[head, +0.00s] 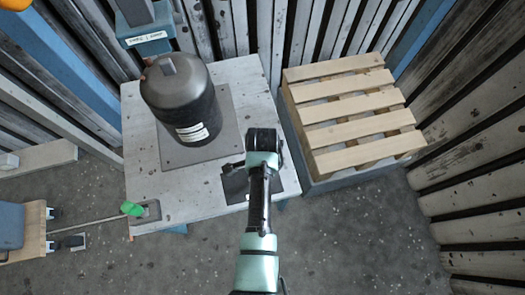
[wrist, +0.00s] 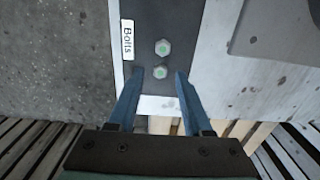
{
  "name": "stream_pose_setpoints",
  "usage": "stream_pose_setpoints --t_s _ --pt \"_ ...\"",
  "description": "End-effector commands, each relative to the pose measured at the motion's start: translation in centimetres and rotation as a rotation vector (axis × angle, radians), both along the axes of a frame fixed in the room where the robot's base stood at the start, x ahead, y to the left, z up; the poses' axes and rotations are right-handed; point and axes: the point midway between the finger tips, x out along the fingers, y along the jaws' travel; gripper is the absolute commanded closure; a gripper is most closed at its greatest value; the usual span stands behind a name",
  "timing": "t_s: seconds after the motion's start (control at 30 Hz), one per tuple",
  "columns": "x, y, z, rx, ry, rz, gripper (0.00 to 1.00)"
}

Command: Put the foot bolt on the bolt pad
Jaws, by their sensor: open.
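Two hexagonal bolts with green centres, an upper one (wrist: 162,47) and a lower one (wrist: 160,72), show on a dark pad labelled "Bolts" in the wrist view. I cannot tell which is the foot bolt. The dark pad (wrist: 183,20) lies at the table's edge; it also shows in the head view (head: 236,188), partly hidden by my arm. My gripper (wrist: 160,74) is open and empty, its blue fingers on either side of the lower bolt in the picture. Whether they are at its height is unclear. In the head view my fingers are not clearly visible.
A dark cylindrical housing (head: 182,98) stands on a grey plate (head: 222,125) on the light table (head: 186,187). A wooden pallet (head: 355,110) is to the right. A green item (head: 132,209) is at the table's front left corner. Slatted walls enclose the back and right.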

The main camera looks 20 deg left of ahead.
Motion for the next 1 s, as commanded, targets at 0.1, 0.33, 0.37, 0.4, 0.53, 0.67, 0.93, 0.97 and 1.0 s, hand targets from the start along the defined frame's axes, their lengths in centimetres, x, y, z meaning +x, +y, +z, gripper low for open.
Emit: stream_pose_setpoints --t_s 0.1,0.33,0.37,0.4,0.53,0.67,0.93,0.97,1.0 --pt "0.0 0.0 0.2 0.0 0.0 0.0 0.5" --pt "0.1 0.1 3.3 0.001 -0.003 0.0 0.5" --pt "0.1 0.1 3.9 0.001 -0.003 0.0 0.5" --pt "0.1 0.1 4.8 0.001 -0.003 0.0 0.5" --pt "0.1 0.0 7.7 0.001 -0.003 0.0 0.5" --pt "0.1 0.0 10.1 0.0 -0.002 0.0 0.5" --pt "0.0 0.0 12.3 0.0 0.0 0.0 0.5" --pt "0.0 0.0 12.3 0.0 0.0 0.0 0.5" --pt "0.1 0.0 12.4 0.0 -0.001 0.001 0.5"
